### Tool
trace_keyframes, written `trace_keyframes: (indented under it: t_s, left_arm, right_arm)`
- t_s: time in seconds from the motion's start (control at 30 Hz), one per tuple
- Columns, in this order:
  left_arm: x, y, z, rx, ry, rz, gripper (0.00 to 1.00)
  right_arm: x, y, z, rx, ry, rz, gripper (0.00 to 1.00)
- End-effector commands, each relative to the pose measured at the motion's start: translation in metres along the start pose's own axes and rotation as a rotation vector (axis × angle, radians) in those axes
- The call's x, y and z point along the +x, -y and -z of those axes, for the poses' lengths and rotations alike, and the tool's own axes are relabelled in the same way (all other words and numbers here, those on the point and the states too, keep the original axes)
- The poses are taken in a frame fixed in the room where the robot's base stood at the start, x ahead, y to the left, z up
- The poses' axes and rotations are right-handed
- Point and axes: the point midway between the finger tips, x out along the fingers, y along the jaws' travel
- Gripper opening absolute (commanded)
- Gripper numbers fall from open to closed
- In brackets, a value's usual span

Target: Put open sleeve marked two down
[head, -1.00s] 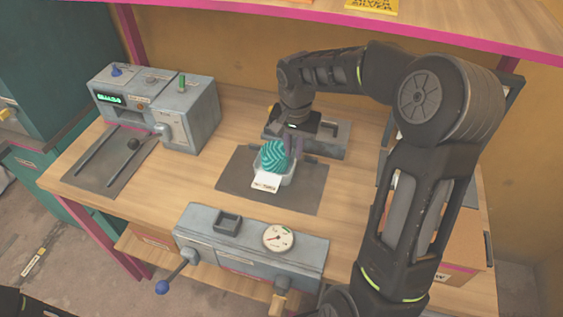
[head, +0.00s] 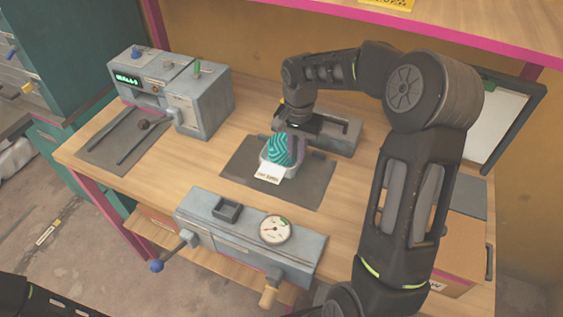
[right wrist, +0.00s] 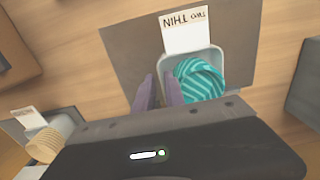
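A small light-grey open sleeve (head: 265,163) is over the dark mat in the middle of the bench, with a teal striped rounded piece (head: 280,149) in it. My right gripper (head: 297,143) is at the sleeve's far right side. In the right wrist view its two purple-grey fingers (right wrist: 159,92) are close together, one on each side of the sleeve's wall, beside the teal piece. Whether the sleeve's base touches the mat is hard to tell. My left gripper is out of view.
The dark mat (head: 308,190) has bare room around the sleeve. A grey gauge box (head: 300,244) with levers stands in front, a grey machine (head: 208,100) at the left, and a grey block (head: 345,142) behind. Another labelled holder (right wrist: 65,122) shows in the right wrist view.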

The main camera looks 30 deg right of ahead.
Motion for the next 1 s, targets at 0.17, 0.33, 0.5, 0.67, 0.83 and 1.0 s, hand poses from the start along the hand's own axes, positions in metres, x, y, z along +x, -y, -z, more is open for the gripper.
trace_keyframes:
  t_s: [0.17,0.33,0.5,0.67,0.83,1.0]
  left_arm:
    - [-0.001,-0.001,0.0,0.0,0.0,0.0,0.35]
    - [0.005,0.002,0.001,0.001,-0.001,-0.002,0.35]
    - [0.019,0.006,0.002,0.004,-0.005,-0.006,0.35]
    - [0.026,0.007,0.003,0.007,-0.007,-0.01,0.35]
    - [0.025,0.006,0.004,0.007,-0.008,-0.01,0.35]
    - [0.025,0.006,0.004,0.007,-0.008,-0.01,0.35]
  right_arm:
    - [-0.001,0.0,0.0,0.0,-0.001,0.0,0.15]
    - [0.01,-0.001,0.0,0.0,0.001,-0.001,0.15]
    - [0.037,-0.002,0.002,0.0,0.001,-0.001,0.15]
    - [0.051,-0.002,0.001,-0.001,0.0,0.0,0.15]
    - [0.051,-0.001,0.002,-0.001,-0.001,0.001,0.15]
    - [0.051,-0.001,0.002,-0.001,-0.001,0.0,0.15]
